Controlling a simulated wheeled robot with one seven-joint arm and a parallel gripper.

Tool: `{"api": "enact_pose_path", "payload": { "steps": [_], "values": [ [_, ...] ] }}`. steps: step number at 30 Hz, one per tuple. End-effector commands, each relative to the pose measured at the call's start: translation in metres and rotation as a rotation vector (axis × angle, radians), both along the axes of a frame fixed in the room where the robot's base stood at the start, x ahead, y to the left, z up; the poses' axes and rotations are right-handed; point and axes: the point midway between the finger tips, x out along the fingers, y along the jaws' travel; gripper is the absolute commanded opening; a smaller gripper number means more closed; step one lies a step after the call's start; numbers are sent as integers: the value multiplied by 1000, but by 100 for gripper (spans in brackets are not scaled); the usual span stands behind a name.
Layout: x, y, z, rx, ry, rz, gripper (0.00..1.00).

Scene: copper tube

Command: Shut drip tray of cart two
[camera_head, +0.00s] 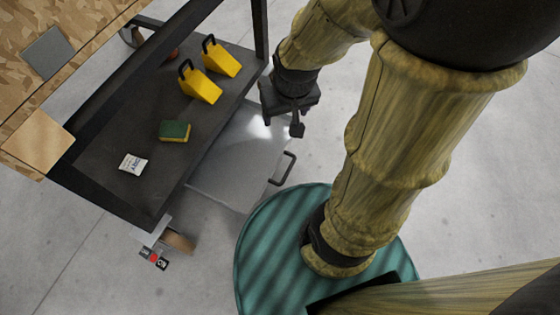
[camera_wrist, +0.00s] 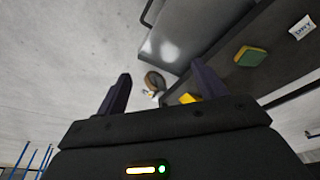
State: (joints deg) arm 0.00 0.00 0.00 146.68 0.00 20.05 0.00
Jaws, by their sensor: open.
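The drip tray (camera_head: 232,160) is a flat light-grey tray pulled out from under the dark cart shelf (camera_head: 110,175). Its dark bar handle (camera_head: 284,168) is on the outer edge, facing my base. My gripper (camera_head: 288,118) is above the tray's far outer corner, apart from the handle and empty. In the wrist view the tray (camera_wrist: 183,30) is at the top centre, with its handle (camera_wrist: 146,14) at its left edge. My open fingers (camera_wrist: 160,88) point towards the cart's end, and the handle lies beyond them. I cannot read a cart number.
On the shelf are two yellow wedge-shaped objects (camera_head: 200,86), a yellow-green sponge (camera_head: 174,131) and a white packet (camera_head: 133,163). A dark cart post (camera_head: 260,28) rises beside my gripper. A wooden top (camera_head: 30,105) is at the left.

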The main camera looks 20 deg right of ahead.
Motion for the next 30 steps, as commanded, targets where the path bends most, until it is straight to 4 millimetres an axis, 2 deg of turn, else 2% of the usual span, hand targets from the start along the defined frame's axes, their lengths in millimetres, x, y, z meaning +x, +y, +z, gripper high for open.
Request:
{"api": "enact_pose_path", "payload": {
  "steps": [1, 5, 10, 21, 25, 30],
  "values": [
    [0, 0, 2, 0, 0, 0, 60],
    [0, 0, 16, 0, 0, 0, 34],
    [0, 0, 55, 0, 0, 0, 1],
    [0, 0, 150, 0, 0, 0, 0],
    [0, 0, 170, 0, 0, 0, 0],
    [0, 0, 175, 0, 0, 0, 0]
  ]
}}
